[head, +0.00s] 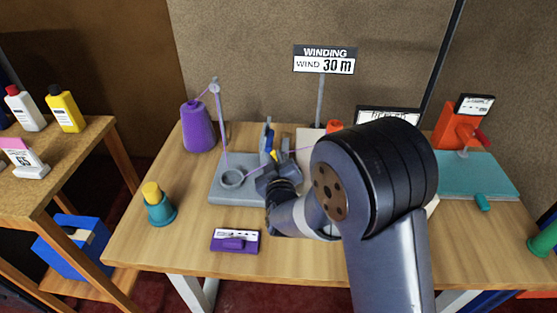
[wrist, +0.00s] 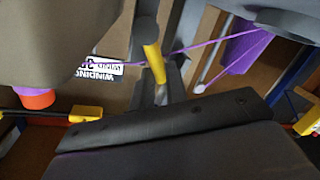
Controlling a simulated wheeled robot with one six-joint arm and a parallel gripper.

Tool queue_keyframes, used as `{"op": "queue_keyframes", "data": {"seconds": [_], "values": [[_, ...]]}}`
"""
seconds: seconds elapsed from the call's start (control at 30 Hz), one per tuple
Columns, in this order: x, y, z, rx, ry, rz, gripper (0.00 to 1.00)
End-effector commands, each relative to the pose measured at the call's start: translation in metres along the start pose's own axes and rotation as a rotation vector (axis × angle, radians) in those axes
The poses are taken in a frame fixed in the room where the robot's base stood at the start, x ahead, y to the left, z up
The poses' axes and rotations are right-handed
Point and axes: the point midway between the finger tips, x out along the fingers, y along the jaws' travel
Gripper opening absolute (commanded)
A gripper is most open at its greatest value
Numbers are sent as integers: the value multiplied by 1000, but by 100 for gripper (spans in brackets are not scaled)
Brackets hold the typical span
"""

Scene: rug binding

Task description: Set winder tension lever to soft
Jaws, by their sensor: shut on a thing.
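The winder has a grey base (head: 218,194) on the table, with a round grey cup on it and an upright part behind my gripper. My gripper (head: 267,170) is at the right side of the winder and hides part of it. The yellow tension lever (wrist: 153,62) shows in the wrist view between the grey fingers, which are shut on it. In the head view only a small bit of yellow shows there. No tension markings are legible, so I cannot tell which setting the lever is at.
A purple yarn cone (head: 198,127) stands behind the winder, its thread running over a thin guide arm. A sign (head: 324,60) reads "WIND 30 m". My arm hides the table's middle right.

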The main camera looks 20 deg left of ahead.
Motion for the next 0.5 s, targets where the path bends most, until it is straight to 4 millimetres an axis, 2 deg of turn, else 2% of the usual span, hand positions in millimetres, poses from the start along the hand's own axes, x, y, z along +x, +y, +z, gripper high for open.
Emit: {"op": "queue_keyframes", "data": {"seconds": [0.5], "values": [[1,-3,-1,-61,-9,-1,0]]}}
